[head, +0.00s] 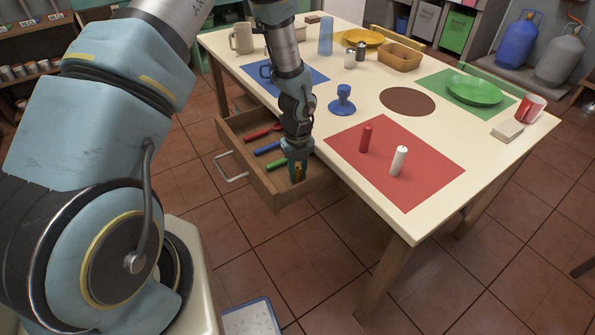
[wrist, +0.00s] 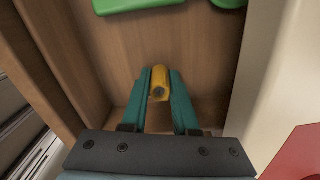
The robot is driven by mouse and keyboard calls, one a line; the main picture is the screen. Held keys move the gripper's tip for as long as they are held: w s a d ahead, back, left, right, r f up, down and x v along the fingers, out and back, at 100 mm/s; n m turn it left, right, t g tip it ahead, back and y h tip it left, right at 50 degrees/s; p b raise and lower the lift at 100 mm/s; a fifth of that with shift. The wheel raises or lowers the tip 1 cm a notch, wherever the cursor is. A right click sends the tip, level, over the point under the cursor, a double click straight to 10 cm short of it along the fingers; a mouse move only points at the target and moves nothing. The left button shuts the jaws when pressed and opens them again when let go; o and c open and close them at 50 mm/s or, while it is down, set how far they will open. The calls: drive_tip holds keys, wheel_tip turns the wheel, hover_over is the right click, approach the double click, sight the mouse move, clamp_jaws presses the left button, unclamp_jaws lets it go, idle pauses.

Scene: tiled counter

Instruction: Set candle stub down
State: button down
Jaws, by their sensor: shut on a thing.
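My gripper (wrist: 159,82) is shut on a short yellow candle stub (wrist: 159,92), with the stub's dark wick end facing the wrist camera. In the head view my gripper (head: 297,172) points down into the front part of the open wooden drawer (head: 262,182). Only a little yellow of the stub shows there between the fingers. I cannot tell whether the stub touches the drawer floor.
The drawer also holds red (head: 262,131), blue (head: 267,148) and green (head: 277,163) utensils. The table edge is close to the right of my gripper. A brown round mat (head: 407,101) is bare. A green plate (head: 474,91) and a red-and-white cup (head: 530,109) are farther right.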

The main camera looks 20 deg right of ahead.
drive_tip(key=shift+f, duration=0.2)
drive_tip(key=c, duration=0.7)
unclamp_jaws()
drive_tip(key=shift+r, duration=0.1)
